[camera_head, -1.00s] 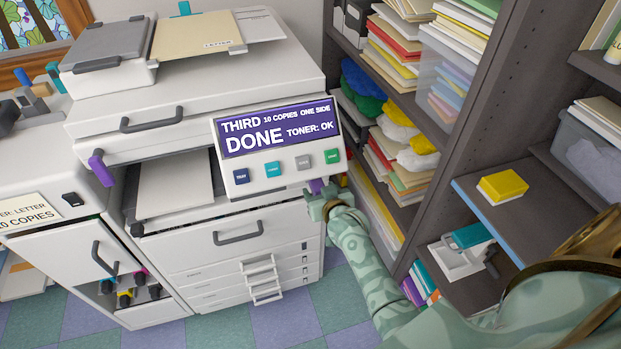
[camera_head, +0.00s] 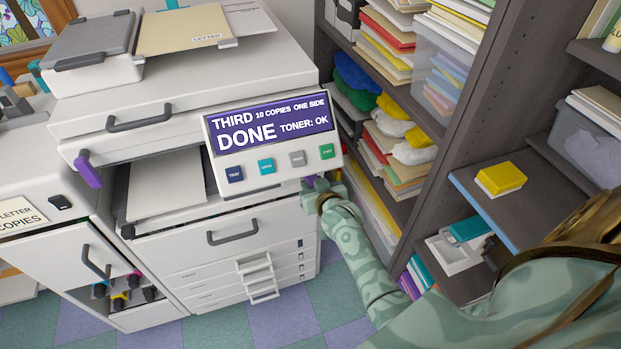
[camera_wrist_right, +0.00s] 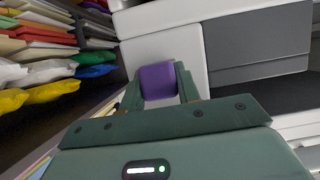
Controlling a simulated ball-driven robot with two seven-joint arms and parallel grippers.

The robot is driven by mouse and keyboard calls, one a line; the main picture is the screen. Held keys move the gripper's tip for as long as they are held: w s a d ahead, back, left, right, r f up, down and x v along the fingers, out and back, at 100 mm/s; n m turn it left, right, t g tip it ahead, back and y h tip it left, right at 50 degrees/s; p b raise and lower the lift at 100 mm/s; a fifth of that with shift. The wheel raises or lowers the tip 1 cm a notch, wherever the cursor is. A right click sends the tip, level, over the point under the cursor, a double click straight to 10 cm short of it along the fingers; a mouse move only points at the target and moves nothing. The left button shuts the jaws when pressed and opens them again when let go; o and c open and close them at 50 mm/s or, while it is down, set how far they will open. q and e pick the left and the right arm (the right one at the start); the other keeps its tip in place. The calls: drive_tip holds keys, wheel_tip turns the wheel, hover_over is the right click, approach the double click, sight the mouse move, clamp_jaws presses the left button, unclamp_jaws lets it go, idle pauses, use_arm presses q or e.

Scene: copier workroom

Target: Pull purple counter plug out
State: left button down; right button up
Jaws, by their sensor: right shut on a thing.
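The purple counter plug (camera_wrist_right: 158,82) sits between the two fingers of my right gripper (camera_wrist_right: 158,88) in the right wrist view. The fingers are shut on its sides. In the head view only a purple sliver of the plug (camera_head: 309,181) shows, below the right end of the control panel. My right gripper (camera_head: 318,187) is there at the right side of the copier (camera_head: 275,218). Whether the plug is still seated in the copier is hidden. My left gripper is not in view.
The copier's control panel (camera_head: 272,164) reads "DONE" and overhangs just above my right gripper. A purple lever (camera_head: 89,170) is on the copier's left. A dark shelf unit (camera_head: 455,165) with papers and bins stands close on the right. Tiled floor (camera_head: 335,290) lies between.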

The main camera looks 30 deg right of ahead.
drive_tip(key=shift+s+a+r+p, duration=0.1)
drive_tip(key=shift+s+a+p, duration=0.15)
drive_tip(key=shift+s+p, duration=0.65)
drive_tip(key=shift+s+a+p, duration=0.25)
drive_tip(key=shift+s+p, duration=0.35)
drive_tip(key=shift+s, duration=0.6)
